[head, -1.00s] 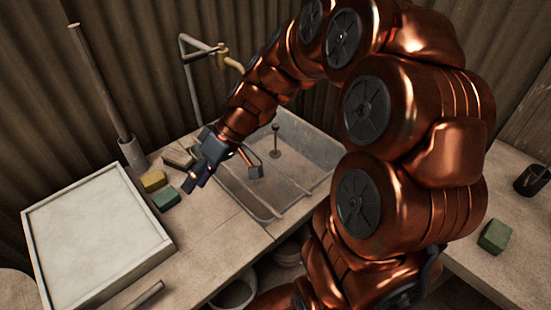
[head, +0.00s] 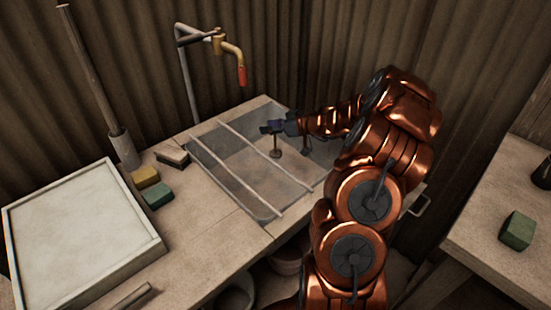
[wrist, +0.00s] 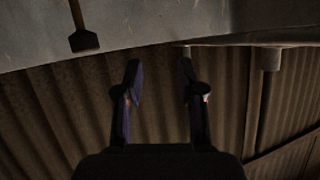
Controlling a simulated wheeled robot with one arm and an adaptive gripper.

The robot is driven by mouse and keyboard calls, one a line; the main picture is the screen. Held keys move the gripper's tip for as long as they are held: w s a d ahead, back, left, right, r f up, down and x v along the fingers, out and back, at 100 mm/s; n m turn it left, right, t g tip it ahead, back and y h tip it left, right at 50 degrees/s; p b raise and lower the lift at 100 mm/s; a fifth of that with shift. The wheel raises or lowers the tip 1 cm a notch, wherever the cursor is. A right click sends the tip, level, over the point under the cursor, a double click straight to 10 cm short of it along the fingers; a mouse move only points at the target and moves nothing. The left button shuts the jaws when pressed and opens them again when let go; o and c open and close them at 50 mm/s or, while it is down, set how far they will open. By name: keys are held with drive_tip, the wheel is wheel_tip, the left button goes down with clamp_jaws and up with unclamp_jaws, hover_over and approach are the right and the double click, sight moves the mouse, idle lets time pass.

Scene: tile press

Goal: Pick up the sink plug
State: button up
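The sink plug (head: 276,150) stands upright in the sink (head: 235,160), with a round base and a thin stem. In the head view my gripper (head: 270,127) overlaps the top of the stem, so its upper end is hidden there. In the wrist view a dark knob on a stem, which looks like the plug (wrist: 84,40), shows at the upper left, outside the fingers. My gripper (wrist: 160,72) is open there, with its two fingers apart and nothing between them. I cannot tell the exact gap between gripper and plug.
Two thin bars (head: 250,150) cross the sink top. A brass tap (head: 230,50) rises behind. Yellow (head: 145,177) and green (head: 158,195) sponges and a large white tray (head: 152,251) are left. A corrugated wall stands close behind.

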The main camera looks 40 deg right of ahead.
drive_tip(key=d+f+t+h, duration=0.1)
drive_tip(key=d+f+h, duration=0.1)
drive_tip(key=d+f, duration=0.45)
hover_over(275, 142)
drive_tip(key=shift+w+d+f+m+p, duration=0.1)
drive_tip(key=shift+f+m+p, duration=0.05)
drive_tip(key=shift+f+p, duration=0.15)
drive_tip(key=shift+w+d+f+m+p, duration=0.1)
drive_tip(key=shift+f+m+p, duration=0.05)
drive_tip(key=shift+f, duration=0.25)
clamp_jaws()
idle(0.3)
